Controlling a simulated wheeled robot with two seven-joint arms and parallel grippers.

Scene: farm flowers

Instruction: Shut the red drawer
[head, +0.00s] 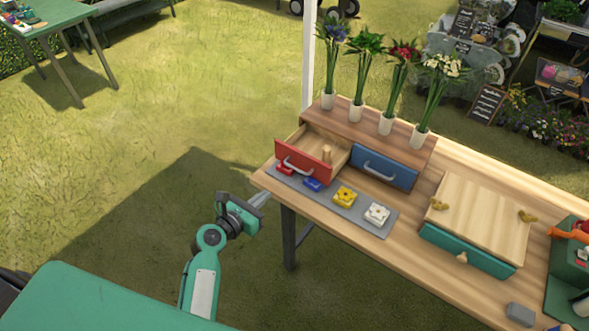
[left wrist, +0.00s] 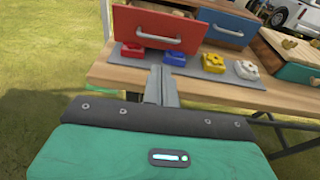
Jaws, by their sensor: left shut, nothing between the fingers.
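The red drawer (head: 302,163) stands pulled out of the left side of a wooden unit (head: 350,128) on the table. A wooden peg-like item (head: 327,153) shows at the drawer's right side. Its red front with a grey handle also shows at the top of the left wrist view (left wrist: 154,27). My left gripper (head: 265,196) is shut and empty, just off the table's left corner, in front of and below the drawer, apart from it. In the left wrist view its fingers (left wrist: 160,88) point toward the table edge. My right gripper is not in view.
The blue drawer (head: 384,166) beside it is shut. A grey mat (head: 326,207) with red, blue, yellow and white blocks lies in front of the drawers. Several flower vases (head: 386,123) stand on top. A wooden box (head: 480,215) stands to the right.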

